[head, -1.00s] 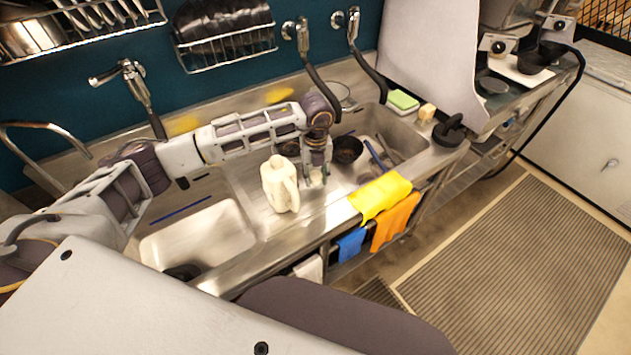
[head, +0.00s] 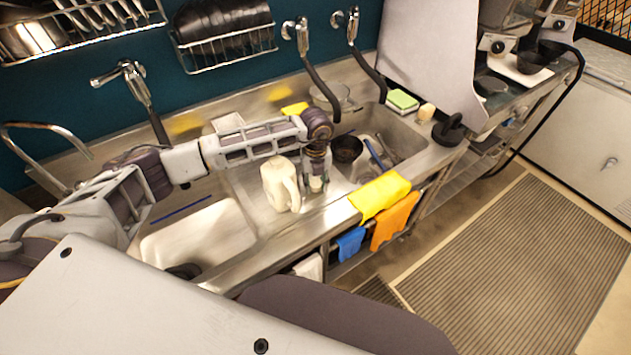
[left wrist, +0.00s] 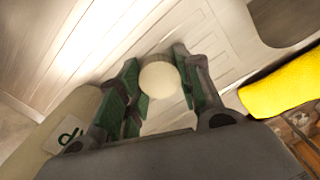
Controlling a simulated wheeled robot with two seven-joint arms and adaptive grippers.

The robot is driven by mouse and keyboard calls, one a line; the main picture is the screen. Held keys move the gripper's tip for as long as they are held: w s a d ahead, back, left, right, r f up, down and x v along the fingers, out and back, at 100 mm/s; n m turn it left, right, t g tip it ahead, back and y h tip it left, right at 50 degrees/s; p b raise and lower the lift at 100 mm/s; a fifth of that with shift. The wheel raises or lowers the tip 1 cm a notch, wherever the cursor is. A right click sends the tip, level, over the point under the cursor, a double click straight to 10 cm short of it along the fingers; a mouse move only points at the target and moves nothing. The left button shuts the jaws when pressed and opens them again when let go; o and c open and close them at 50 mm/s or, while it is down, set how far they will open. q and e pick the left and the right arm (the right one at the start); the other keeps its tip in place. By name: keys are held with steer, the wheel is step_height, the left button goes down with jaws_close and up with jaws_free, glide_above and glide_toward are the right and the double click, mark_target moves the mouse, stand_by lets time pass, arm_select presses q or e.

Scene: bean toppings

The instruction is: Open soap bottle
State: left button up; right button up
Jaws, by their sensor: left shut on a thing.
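A white soap bottle (head: 276,182), a jug with a handle, stands upright on the steel counter between the two sink basins. Part of it with a green label mark shows at the lower left of the left wrist view (left wrist: 75,118). My left gripper (head: 316,183) is just right of the bottle, pointing down, low over the counter. Its green-padded fingers are shut on a small round cream cap (left wrist: 160,80), apart from the bottle's body. Whether the cap touches the counter I cannot tell. My right gripper is not in view.
An empty left basin (head: 200,240) lies near my arm. The right basin holds a dark bowl (head: 347,149) and utensils. A yellow cloth (head: 379,197) drapes over the front edge. A green sponge (head: 403,100) sits at the back right.

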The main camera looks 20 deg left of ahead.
mark_target(316, 183)
arm_select(q)
steer(key=shift+f, duration=0.15)
steer(key=o, duration=1.1)
steer(key=shift+o, duration=0.2)
steer(key=shift+r, duration=0.25)
step_height(316, 183, up, 12)
steer(key=b, duration=0.2)
steer(key=shift+d+f, duration=0.1)
steer(key=shift+f, duration=0.05)
